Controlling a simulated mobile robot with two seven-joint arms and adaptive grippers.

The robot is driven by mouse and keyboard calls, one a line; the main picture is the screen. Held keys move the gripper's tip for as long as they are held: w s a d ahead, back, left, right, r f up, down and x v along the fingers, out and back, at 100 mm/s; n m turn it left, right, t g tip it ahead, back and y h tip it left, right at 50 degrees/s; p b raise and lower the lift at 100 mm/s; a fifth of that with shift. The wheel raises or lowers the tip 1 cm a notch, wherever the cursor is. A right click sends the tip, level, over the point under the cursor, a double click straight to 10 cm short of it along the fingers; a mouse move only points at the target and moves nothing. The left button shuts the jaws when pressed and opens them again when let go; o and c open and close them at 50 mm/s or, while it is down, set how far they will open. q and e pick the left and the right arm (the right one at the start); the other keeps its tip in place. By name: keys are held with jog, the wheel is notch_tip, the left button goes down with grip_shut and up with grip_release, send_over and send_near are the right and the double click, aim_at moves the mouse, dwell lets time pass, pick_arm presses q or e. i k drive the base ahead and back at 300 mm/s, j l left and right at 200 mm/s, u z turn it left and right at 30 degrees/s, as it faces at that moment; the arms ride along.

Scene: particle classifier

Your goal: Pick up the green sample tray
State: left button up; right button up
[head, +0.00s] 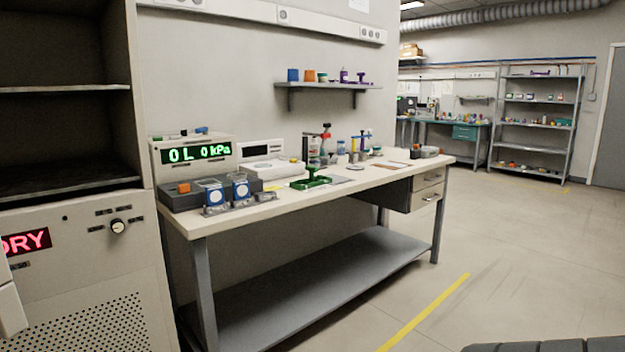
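The green sample tray (312,183) lies on the light-topped workbench (365,184), near the middle of its length and close to the front edge. It is small in the picture, with a raised green part on it; finer detail is too small to tell. Neither of my grippers shows in the head view, and nothing is touching the tray from above.
A pressure display (198,152) and a dark box with blue-white gauges (240,188) stand left of the tray. Stands and small jars (341,148) are behind it. A tall cabinet (75,240) borders the bench's left end. The floor (520,250) in front is open.

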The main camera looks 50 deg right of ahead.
aim_at(311, 181)
jog(key=z, duration=1.75)
jog(key=i+l+u, duration=0.1)
jog(key=l, duration=0.25)
jog(key=i+l, duration=0.3)
jog(key=i+l+u, duration=0.15)
jog(key=l, duration=0.3)
jog(key=i+l+u, duration=0.1)
jog(key=l, duration=0.25)
jog(key=i+l, duration=0.25)
jog(key=l, duration=0.2)
jog(key=i+l+u, duration=0.15)
jog(key=l, duration=0.2)
jog(key=i+l+u, duration=0.1)
jog(key=l, duration=0.35)
